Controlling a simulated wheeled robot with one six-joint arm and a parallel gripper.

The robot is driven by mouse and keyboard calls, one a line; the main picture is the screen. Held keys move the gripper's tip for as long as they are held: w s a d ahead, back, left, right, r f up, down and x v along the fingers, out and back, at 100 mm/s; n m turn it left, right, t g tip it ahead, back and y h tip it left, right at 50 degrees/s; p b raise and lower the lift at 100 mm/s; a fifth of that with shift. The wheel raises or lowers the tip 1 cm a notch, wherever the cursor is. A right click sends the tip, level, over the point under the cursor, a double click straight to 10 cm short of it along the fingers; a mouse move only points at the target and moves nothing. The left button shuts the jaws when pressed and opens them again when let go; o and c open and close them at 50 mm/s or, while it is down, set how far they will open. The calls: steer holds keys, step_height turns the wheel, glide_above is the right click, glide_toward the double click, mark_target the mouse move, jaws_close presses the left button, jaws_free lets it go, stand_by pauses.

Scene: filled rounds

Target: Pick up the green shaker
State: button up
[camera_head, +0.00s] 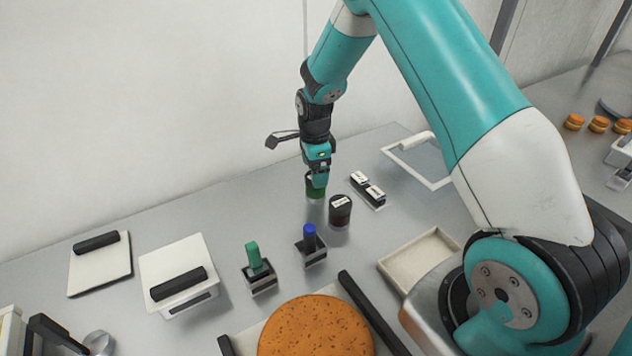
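The green shaker (316,192) is a small dark green cylinder near the back of the grey table, just left of a dark jar. My gripper (317,181) points straight down with its fingertips at the shaker's top. The fingers hide the upper part of the shaker. At this size I cannot tell whether they are closed on it, or whether its base touches the table.
A dark jar with a white lid (340,211) stands close by on the right, with a black-and-white labelled holder (367,190) beyond. Blue-handled (310,240) and green-handled (254,257) tools stand in front. An empty tray (420,258) lies to the right.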

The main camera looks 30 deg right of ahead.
steer(key=shift+d+f+p, duration=0.2)
steer(key=shift+f+p, duration=1.2)
steer(key=shift+f, duration=1.45)
steer(key=c, duration=1.1)
steer(key=shift+o, duration=0.2)
steer(key=shift+r, duration=0.15)
